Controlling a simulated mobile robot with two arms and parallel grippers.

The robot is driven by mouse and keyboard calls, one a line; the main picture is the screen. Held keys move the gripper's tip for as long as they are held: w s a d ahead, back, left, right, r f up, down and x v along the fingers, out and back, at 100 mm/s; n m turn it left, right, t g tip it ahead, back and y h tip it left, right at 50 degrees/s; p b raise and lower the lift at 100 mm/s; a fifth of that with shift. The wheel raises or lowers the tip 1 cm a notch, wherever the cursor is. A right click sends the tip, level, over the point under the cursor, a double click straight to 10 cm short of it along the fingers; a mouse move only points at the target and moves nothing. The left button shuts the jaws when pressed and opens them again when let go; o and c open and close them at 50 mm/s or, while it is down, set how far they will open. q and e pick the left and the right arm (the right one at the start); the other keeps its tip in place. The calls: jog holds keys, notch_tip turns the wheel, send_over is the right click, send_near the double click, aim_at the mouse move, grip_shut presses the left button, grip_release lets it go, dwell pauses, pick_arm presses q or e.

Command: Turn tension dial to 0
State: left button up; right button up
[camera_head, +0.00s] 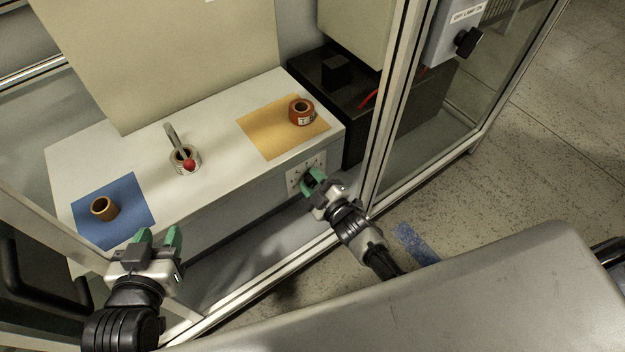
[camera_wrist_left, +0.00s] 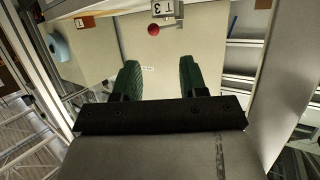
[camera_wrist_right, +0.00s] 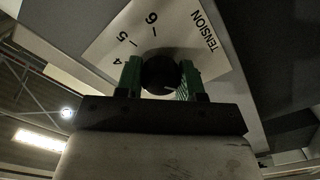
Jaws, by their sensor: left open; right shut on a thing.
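The tension dial is a black round knob (camera_wrist_right: 160,76) on a white plate (camera_wrist_right: 150,30) marked TENSION, with the numbers 4, 5 and 6 readable in the right wrist view. The rest of the scale is hidden, and I cannot tell what the dial is set to. In the head view the plate (camera_head: 293,180) is on the front of the white bench. My right gripper (camera_head: 314,178) is shut on the dial, its green fingers (camera_wrist_right: 160,80) on either side of it. My left gripper (camera_head: 157,238) is open and empty in front of the blue mat; its fingers also show in the left wrist view (camera_wrist_left: 158,80).
On the bench (camera_head: 215,150) are a brown ring (camera_head: 104,208) on a blue mat (camera_head: 135,190), a white roll with a red ball and lever (camera_head: 185,160), and an orange roll (camera_head: 301,112) on a yellow mat (camera_head: 265,135). A metal frame post (camera_head: 385,110) stands right of my right gripper.

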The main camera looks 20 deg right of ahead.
dwell(0.3)
jog(key=o, duration=0.9)
pick_arm(q)
jog(key=s+a+f+g+y+p, duration=0.2)
jog(key=s+f+g, duration=0.3)
jog(key=s+g, duration=0.1)
jog(key=shift+s+a+f+g, duration=0.2)
jog(key=shift+s+a+g, duration=0.1)
jog(key=shift+s+a, duration=0.1)
pick_arm(e)
jog(key=v, duration=1)
jog(key=shift+s+d, duration=0.15)
jog(key=shift+s, duration=0.2)
